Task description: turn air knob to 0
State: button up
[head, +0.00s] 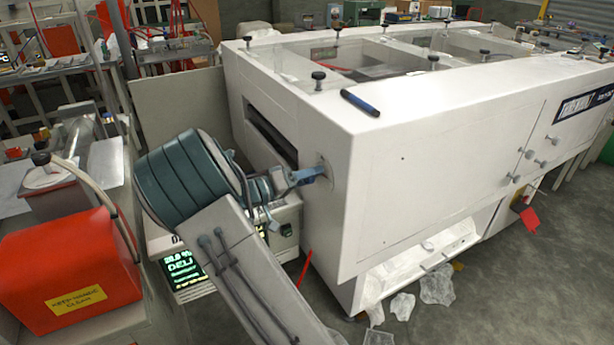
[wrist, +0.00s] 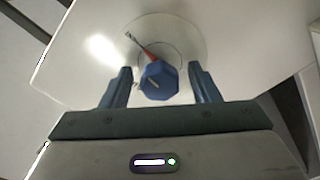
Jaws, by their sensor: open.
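The air knob (wrist: 158,84) is a blue faceted knob with a pale line on its face. It sits on a pale round plate (wrist: 185,30) on the white machine's end wall. A red pointer with a dark tip (wrist: 146,51) sticks out from behind it toward the upper left. My gripper (wrist: 160,68) is open, with one finger on each side of the knob and a visible gap to each. In the head view my gripper (head: 308,175) is at the end wall, and the knob cannot be told apart from the fingers. No scale numbers are readable.
The white machine (head: 400,150) fills the centre and right, with a dark slot (head: 268,133) in its end wall. A box with a green lit display (head: 183,268) stands below my arm. A red case (head: 65,265) is at the left.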

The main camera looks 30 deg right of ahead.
jog(key=shift+c, duration=0.2)
jog(key=c, duration=0.9)
jog(key=n, duration=0.4)
jog(key=shift+n, duration=0.3)
jog(key=n+p, duration=0.2)
jog(key=n, duration=0.2)
jog(key=shift+n, duration=0.3)
jog(key=n+p, duration=0.3)
jog(key=n, duration=0.2)
jog(key=shift+f+n+p, duration=0.1)
jog(key=shift+n+p, duration=1)
jog(key=shift+n, duration=0.8)
